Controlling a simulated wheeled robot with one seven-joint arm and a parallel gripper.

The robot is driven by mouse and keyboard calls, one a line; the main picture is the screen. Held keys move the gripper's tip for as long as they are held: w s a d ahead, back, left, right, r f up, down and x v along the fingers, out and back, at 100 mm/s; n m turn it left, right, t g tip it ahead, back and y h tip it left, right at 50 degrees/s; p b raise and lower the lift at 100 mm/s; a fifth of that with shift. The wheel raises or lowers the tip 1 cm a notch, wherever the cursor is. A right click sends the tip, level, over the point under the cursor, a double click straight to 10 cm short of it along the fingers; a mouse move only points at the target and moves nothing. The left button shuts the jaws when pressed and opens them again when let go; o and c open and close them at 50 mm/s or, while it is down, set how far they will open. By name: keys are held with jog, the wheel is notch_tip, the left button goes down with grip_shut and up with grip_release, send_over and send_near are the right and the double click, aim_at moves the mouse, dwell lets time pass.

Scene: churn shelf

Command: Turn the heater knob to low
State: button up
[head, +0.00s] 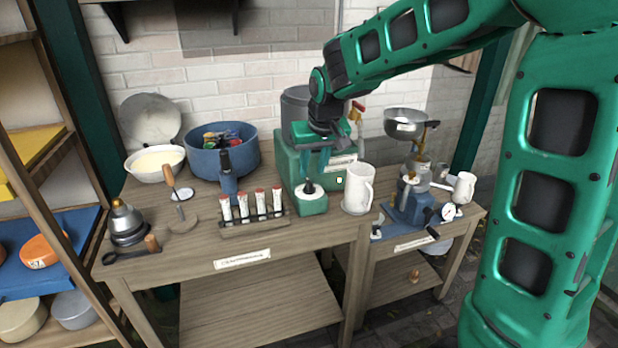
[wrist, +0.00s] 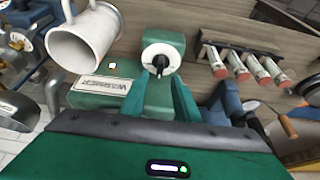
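The heater is a green box (head: 288,165) on the wooden bench, with a grey pot (head: 294,105) on top. Its black pointer knob (head: 309,187) sits on a round white dial on a small green block at the front. The wrist view shows the knob (wrist: 160,62) too; its setting marks are too small to read. My gripper (head: 315,172) is above the knob, pointing down. In the wrist view my gripper (wrist: 158,82) has its two green fingers apart, with the knob showing just beyond and between the tips. I see no contact.
A white jug (head: 358,190) stands close to the right of the heater. A rack with several red-capped tubes (head: 252,212) is to the left, with a blue tub (head: 205,158) behind. A small light (head: 339,180) is on the heater front. Bare bench lies in front.

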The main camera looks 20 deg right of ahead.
jog(key=v, duration=0.4)
jog(key=shift+s+r, duration=0.1)
jog(key=shift+r, duration=0.2)
jog(key=s+d+f+m+g+h, duration=0.1)
jog(key=s+d+f+m+g, duration=0.15)
jog(key=s+d, duration=1.35)
jog(key=s+f+m+g, duration=0.1)
jog(key=s+f+m, duration=0.1)
jog(key=s, duration=0.7)
jog(key=s+f+m+g+y, duration=0.1)
jog(key=s+f+m, duration=0.1)
jog(key=s, duration=0.8)
jog(key=shift+s+d+f, duration=0.3)
jog(key=shift+d+f, duration=0.15)
jog(key=shift+w, duration=0.15)
